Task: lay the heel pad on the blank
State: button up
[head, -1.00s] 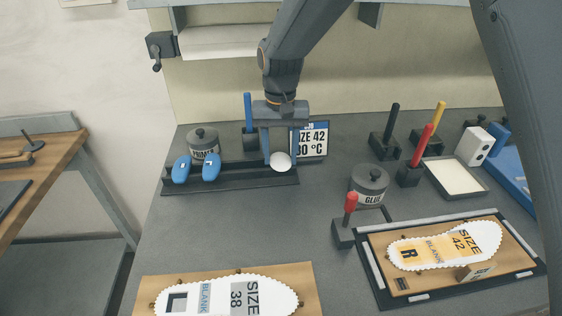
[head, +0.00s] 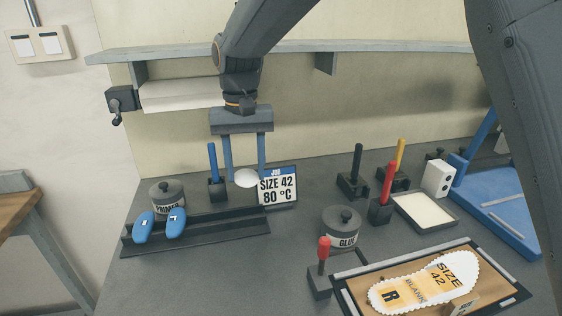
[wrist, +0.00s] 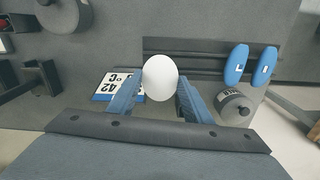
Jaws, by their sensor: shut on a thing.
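My gripper (head: 245,170) is shut on the white, rounded heel pad (head: 246,179), with a blue finger on either side. It holds the pad up above the right end of the black rack (head: 197,233), left of the sign. In the wrist view the heel pad (wrist: 160,78) shows whole between the fingers. The blank (head: 463,270) is a white, scallop-edged insole shape marked R and SIZE 42. It lies on a brown, dark-framed board at the lower right, well apart from my gripper.
Two blue pieces (head: 144,227) lean in the rack's left end by the primer pot (head: 167,197). The sign (head: 277,186) reads SIZE 42, 80 °C. The glue pot (head: 341,228) and a red-handled tool (head: 324,250) stand between rack and blank. Further handled tools and a shallow tray (head: 424,211) stand behind.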

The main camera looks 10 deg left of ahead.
aim_at(392, 295)
jog(key=k, duration=1.5)
